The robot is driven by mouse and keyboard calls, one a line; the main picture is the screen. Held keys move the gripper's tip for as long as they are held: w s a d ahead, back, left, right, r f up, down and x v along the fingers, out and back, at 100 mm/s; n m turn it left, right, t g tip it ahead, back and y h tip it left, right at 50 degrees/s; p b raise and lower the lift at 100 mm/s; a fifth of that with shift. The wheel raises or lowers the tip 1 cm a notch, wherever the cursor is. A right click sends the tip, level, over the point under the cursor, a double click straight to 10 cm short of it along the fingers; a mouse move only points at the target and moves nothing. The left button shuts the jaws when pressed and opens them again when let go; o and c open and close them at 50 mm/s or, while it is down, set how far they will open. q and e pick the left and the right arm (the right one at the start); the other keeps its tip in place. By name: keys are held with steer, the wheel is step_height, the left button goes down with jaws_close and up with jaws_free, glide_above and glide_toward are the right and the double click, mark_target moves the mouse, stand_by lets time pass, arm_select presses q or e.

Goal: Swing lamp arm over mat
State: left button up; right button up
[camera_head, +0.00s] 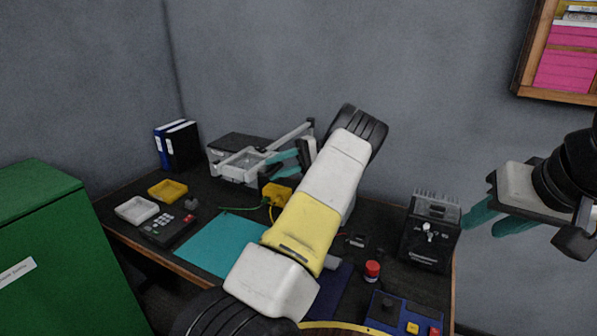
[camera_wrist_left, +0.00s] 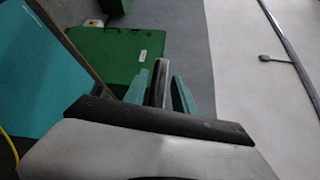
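The lamp arm (camera_head: 292,136) is a thin grey bar at the back of the desk, joined to a pale rectangular lamp head (camera_head: 240,164). The teal mat (camera_head: 222,243) lies flat in front of it and also shows in the left wrist view (camera_wrist_left: 28,75). My left gripper (camera_head: 283,163) is at the lamp arm, beside the lamp head. In the left wrist view its teal fingers (camera_wrist_left: 160,90) are apart, with a narrow dark and grey bar between them; a gap shows on the right side. My right gripper (camera_head: 498,219) is open and empty at the right, away from the lamp.
A grey box (camera_head: 236,143) and binders (camera_head: 178,145) stand at the back. Yellow (camera_head: 168,190) and white (camera_head: 137,210) trays and a keypad (camera_head: 168,229) lie left of the mat. A black device (camera_head: 430,235) stands right. A green cabinet (camera_head: 45,245) is at left.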

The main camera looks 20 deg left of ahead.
arm_select(q)
step_height(320, 180, up, 3)
steer(key=shift+r, duration=0.15)
steer(key=s+d, duration=0.4)
steer(key=s, duration=0.3)
steer(key=s+d+r, duration=0.1)
steer(key=s+d, duration=0.2)
steer(key=s, duration=0.4)
steer(key=shift+d, duration=0.35)
steer(key=shift+s, duration=0.1)
